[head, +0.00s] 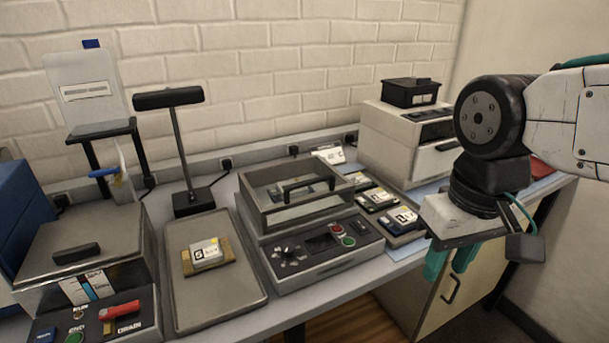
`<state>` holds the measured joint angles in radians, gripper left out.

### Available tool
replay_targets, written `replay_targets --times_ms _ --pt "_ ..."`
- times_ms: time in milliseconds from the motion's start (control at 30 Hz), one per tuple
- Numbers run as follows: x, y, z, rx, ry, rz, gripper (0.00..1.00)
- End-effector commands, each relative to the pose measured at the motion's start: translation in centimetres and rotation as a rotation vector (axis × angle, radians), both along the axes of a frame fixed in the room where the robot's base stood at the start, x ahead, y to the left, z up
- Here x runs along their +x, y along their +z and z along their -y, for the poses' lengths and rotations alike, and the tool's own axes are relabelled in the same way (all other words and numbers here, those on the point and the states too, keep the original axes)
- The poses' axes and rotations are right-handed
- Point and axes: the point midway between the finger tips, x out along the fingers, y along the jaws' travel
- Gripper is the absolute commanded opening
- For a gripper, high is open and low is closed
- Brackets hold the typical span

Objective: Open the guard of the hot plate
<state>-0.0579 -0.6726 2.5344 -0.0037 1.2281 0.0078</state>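What looks like the hot plate (318,262) stands mid-bench, with a dial, a small display and red and green buttons on its sloped front panel. Its guard (270,213), a grey box-like cover with see-through panes and a black bar handle (308,186), sits down over the top and looks closed. My gripper (449,268) hangs to the right of it, in front of the bench edge, with its teal fingers pointing down. The fingers are apart with nothing visible between them. My gripper is clear of the guard and its handle.
A tray (180,315) with a labelled block (206,254) lies left of the hot plate. A lidded machine with a red lever (119,310) is at far left. A black lamp (170,98) stands behind the tray. Labelled modules (402,220) and a white cabinet (390,140) are right.

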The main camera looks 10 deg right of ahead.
Motion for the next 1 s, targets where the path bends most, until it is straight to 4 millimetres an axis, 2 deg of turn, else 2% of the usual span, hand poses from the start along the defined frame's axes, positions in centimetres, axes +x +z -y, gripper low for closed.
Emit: replay_targets --times_ms 167,267,400,533,633,733,833,1000 --pt "6.6 1.6 -3.0 -0.009 0.242 -0.040 0.33" --pt "11.2 2.5 -5.2 -0.016 0.491 -0.032 0.33" --pt "18.1 3.7 -9.1 -0.038 0.926 0.008 0.33" --pt "22.9 4.9 -11.9 -0.078 1.303 0.065 0.33" --pt "25.1 6.3 -12.6 -0.121 1.519 0.115 0.33" --pt "25.8 7.4 -12.8 -0.159 1.669 0.146 0.33" --pt "25.9 7.3 -12.7 -0.174 1.755 0.148 0.33" --pt "26.0 6.1 -12.7 -0.177 1.789 0.145 0.33"
